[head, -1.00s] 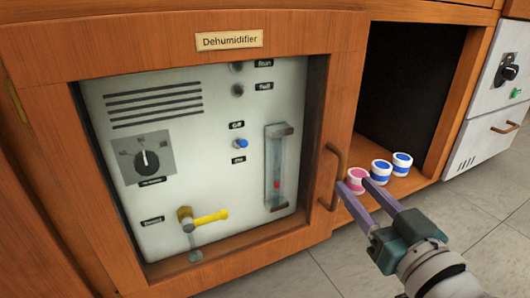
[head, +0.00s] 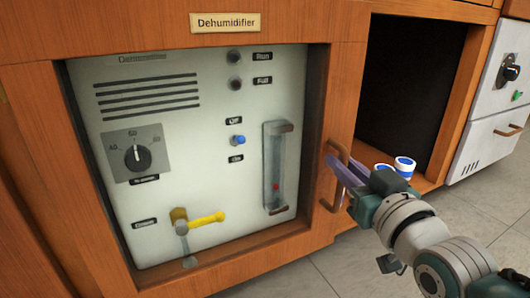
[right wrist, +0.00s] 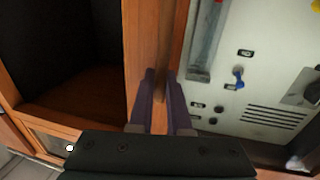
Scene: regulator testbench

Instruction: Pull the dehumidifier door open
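The dehumidifier door (head: 345,90) is a wooden frame around a window, under a "Dehumidifier" label (head: 225,22). It looks shut. Its curved brown handle (head: 318,203) is on the right side of the frame. My right gripper (head: 335,172) is at the handle, its purple fingers overlapping the handle's upper part in the head view. In the right wrist view the fingers (right wrist: 160,78) stand apart with a narrow gap, and a brown strip, apparently the handle, shows between them. I cannot tell whether they touch it. My left gripper is not in view.
A light panel (head: 215,105) with knob, switches, flow tube and yellow valve lies behind the door window. To the right is an open dark compartment (head: 410,90) holding blue-and-white jars (head: 404,168). A white unit (head: 492,95) stands further right. Tiled floor lies below.

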